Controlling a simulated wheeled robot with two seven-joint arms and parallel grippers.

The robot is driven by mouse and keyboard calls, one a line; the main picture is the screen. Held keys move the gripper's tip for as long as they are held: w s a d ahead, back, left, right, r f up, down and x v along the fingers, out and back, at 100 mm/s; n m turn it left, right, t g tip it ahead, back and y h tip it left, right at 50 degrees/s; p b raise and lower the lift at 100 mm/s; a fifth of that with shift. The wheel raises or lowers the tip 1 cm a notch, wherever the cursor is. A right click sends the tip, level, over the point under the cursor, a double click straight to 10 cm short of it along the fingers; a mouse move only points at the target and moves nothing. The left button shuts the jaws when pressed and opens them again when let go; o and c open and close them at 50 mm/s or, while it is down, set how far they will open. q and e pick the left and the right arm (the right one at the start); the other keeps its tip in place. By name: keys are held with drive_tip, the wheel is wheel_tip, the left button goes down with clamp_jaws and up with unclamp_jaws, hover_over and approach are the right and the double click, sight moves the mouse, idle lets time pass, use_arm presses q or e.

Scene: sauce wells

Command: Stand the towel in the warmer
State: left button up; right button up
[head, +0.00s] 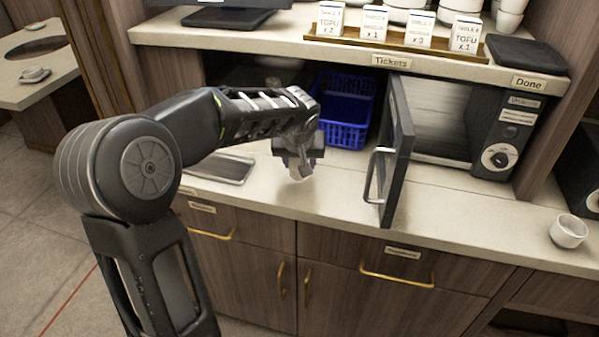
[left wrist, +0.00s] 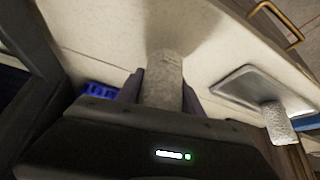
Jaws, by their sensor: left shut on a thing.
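My left gripper (head: 298,160) is shut on a pale rolled towel (left wrist: 164,75), held above the counter. In the head view only a bit of the towel (head: 300,174) shows below the gripper. The warmer (head: 490,130) is a dark box under the shelf, right of the gripper. Its door (head: 400,140) stands open toward the front, with a bar handle (head: 373,175) facing the gripper. Part of the pale inside (head: 436,118) shows; the door hides the rest. My right gripper is not in view.
A metal tray (head: 222,168) lies left of the gripper; the left wrist view shows another rolled towel (left wrist: 278,122) at this tray (left wrist: 232,82). A blue basket (head: 345,110) stands behind. A white cup (head: 568,231) is at the right. The counter before the door is clear.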

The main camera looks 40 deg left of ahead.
sight(299, 161)
use_arm(q)
drive_tip(key=shift+f, duration=1.85)
drive_tip(key=shift+f, duration=0.2)
drive_tip(key=o, duration=1.4)
drive_tip(key=shift+r, duration=0.15)
drive_tip(key=shift+r, duration=0.15)
drive_tip(key=v, duration=1.1)
drive_tip(key=shift+s+d+r+b, duration=0.15)
drive_tip(key=shift+s+r+b, duration=0.1)
drive_tip(key=shift+r+b, duration=0.05)
drive_tip(key=shift+o, duration=0.2)
